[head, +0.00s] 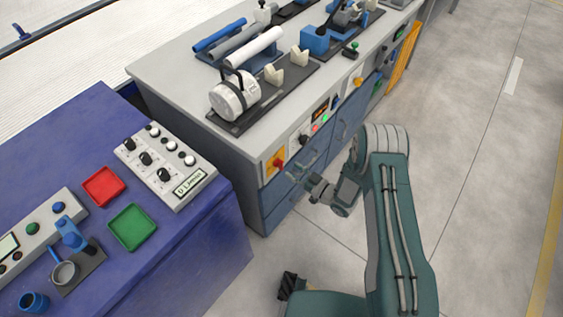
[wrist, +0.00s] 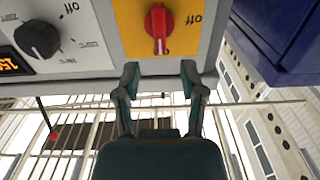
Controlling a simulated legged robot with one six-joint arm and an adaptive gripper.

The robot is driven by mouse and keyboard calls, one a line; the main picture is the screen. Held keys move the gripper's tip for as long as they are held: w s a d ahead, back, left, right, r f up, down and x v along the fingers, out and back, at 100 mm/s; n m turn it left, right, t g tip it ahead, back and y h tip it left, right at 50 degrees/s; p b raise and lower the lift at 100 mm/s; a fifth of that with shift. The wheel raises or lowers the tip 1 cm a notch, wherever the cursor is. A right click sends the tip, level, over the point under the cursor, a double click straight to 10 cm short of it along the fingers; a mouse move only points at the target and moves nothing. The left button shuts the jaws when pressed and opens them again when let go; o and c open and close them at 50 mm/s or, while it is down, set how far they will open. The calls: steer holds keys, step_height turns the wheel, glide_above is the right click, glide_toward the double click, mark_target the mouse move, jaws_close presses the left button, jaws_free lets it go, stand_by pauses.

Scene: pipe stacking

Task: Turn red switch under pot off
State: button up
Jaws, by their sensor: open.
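The red switch (head: 279,162) sits on a yellow plate at the left end of the grey bench's front panel. In the wrist view the red switch (wrist: 159,28) is near the top, its handle upright in the picture. An upside-down "off" label is at its upper right. My gripper (wrist: 161,78) is open and empty, its fingertips below the switch in the picture and apart from it. In the head view my gripper (head: 316,187) is in front of the panel, right of and below the switch. The white pot-like vessel (head: 228,99) lies on the bench above the switch.
A black knob (wrist: 38,40) is beside the switch on the panel in the wrist view. The blue table (head: 185,250) with a knob box (head: 165,165) stands left of the bench. Open floor (head: 480,160) lies to the right.

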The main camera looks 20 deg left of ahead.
mark_target(283, 164)
steer(key=x, duration=0.5)
steer(key=shift+w+a, duration=0.15)
steer(key=shift+a, duration=0.25)
steer(key=shift+d, duration=0.1)
jaws_close()
